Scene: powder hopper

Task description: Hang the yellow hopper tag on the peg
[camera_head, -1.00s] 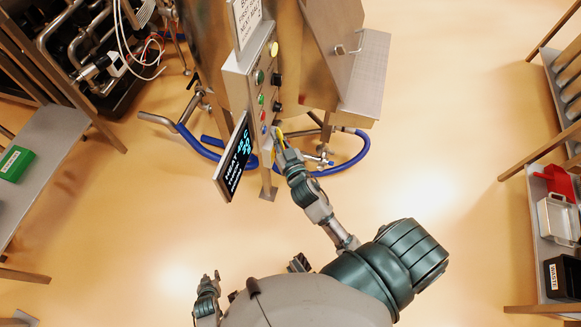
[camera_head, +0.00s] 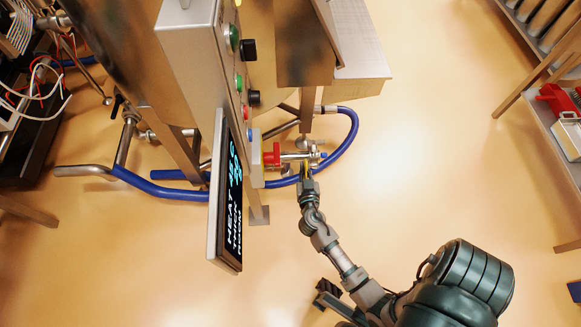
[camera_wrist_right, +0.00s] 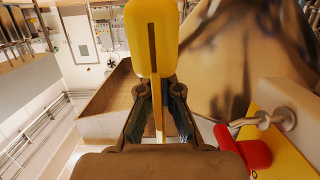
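The yellow hopper tag (camera_wrist_right: 138,42) stands upright between the fingers of my right gripper (camera_wrist_right: 158,108) in the right wrist view, with a dark slot down its middle. The gripper is shut on its narrow lower part. In the head view my right gripper (camera_head: 306,178) is small, right of the control box, with a little yellow at its tip. A short metal rod with a round end (camera_wrist_right: 284,118) shows at the right of the wrist view, apart from the tag; I cannot tell whether it is the peg.
The control box (camera_head: 192,60) and black display (camera_head: 231,200) stand left of my right gripper. A red valve handle (camera_head: 271,155) and blue hose (camera_head: 349,135) are close to it. Open floor lies to the right, before a shelf (camera_head: 545,120).

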